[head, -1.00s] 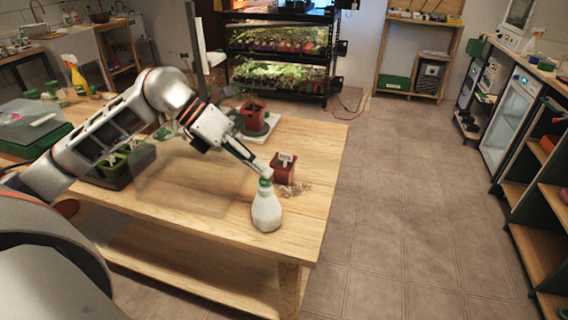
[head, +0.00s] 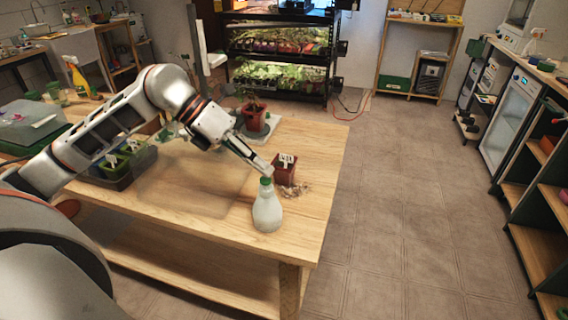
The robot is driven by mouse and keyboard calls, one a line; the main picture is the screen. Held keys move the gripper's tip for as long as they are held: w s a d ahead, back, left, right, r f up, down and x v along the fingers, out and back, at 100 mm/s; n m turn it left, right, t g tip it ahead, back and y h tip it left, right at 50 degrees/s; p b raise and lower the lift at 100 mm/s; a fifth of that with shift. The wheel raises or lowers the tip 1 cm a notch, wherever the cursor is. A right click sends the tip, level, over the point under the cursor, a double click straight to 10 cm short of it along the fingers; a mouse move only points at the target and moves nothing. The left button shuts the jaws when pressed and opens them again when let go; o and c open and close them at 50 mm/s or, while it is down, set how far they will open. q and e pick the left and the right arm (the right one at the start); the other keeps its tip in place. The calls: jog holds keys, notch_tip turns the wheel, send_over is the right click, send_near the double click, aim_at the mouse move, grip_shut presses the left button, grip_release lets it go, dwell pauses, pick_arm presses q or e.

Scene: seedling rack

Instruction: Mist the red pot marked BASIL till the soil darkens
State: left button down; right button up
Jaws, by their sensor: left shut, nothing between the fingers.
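A small red pot (head: 285,174) with a white label stands on the wooden table near its right edge. The label's lettering is too small to read surely, and the soil inside cannot be made out. A white spray bottle (head: 267,213) with a green top stands upright in front of the pot, slightly to its left. My left gripper (head: 263,169) reaches down from the left to the bottle's green top, its fingers shut with nothing between them. Whether it touches the top is unclear. My right gripper is out of view.
Brown crumbs (head: 298,189) lie beside the red pot. Another red pot (head: 254,118) with a plant stands on a pale tray farther back. A dark tray (head: 120,180) with green pots is at left. A yellow spray bottle (head: 77,78) stands behind. The table's middle is clear.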

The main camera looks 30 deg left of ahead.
aim_at(262, 178)
pick_arm(q)
notch_tip(262, 178, up, 4)
jog(key=shift+r+p, duration=0.25)
jog(key=shift+p, duration=0.95)
jog(key=shift+r+p, duration=0.4)
jog(key=shift+r, duration=0.3)
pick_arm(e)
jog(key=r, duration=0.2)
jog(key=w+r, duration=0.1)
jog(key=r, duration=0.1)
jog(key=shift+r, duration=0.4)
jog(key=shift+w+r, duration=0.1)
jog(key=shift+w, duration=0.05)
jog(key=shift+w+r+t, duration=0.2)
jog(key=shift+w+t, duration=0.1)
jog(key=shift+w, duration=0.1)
pick_arm(q)
jog(key=shift+s, duration=0.1)
